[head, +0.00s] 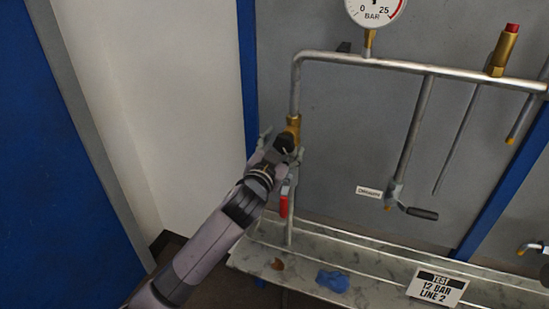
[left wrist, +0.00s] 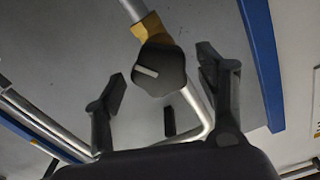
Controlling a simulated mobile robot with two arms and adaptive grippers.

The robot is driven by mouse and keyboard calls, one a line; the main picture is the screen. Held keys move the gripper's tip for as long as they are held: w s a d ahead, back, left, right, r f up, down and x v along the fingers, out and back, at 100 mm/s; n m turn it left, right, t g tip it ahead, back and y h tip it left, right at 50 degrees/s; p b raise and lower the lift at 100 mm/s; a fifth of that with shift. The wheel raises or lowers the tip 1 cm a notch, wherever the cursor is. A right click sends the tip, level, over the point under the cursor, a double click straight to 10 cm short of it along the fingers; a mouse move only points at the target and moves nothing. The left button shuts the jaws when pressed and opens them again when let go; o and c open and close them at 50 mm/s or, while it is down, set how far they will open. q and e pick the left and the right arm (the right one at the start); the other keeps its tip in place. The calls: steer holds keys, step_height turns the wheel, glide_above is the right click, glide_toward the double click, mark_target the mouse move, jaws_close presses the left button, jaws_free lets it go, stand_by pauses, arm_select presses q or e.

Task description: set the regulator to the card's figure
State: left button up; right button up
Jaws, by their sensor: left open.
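The regulator has a brass body (head: 294,122) on the vertical pipe at the left of the panel. Its black lobed knob (left wrist: 160,66) carries a white pointer line in the left wrist view. My left gripper (head: 281,146) is at the knob in the head view. In the left wrist view my left gripper (left wrist: 161,77) is open, one finger on each side of the knob, with visible gaps. The card (head: 437,286) at the lower right reads "TEST 12 BAR LINE 2". The gauge (head: 375,14) is cut off at the top; its reading cannot be told.
A red valve handle (head: 284,205) hangs below the regulator. A brass relief fitting with red cap (head: 503,50) stands on the top pipe. A black-handled lever (head: 421,213) ends a drop pipe. A blue cloth (head: 333,281) lies on the marbled shelf (head: 383,270).

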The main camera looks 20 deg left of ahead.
arm_select(q)
steer(key=s, duration=1)
steer(key=shift+s+a, duration=0.2)
steer(key=shift+s, duration=0.05)
step_height(320, 180, down, 21)
steer(key=w+a+g, duration=0.2)
steer(key=g, duration=0.2)
steer(key=s+a+f+g, duration=0.15)
steer(key=s+f, duration=0.35)
steer(key=f, duration=0.7)
steer(key=s+a+f+g, duration=0.1)
steer(key=s+f+g, duration=0.25)
steer(key=f, duration=0.75)
steer(key=s+f+n+g, duration=0.1)
steer(key=s+f+g, duration=0.3)
steer(key=s+f, duration=1.45)
steer(key=s+f+g, duration=0.2)
steer(key=s+f, duration=0.1)
steer(key=s, duration=0.8)
steer(key=s+d+f+g, duration=0.1)
steer(key=s+f, duration=0.3)
steer(key=s, duration=0.8)
steer(key=shift+s+f+n+g+y, duration=0.15)
steer(key=shift+s+n+g+y, duration=0.15)
steer(key=shift+n+g, duration=0.15)
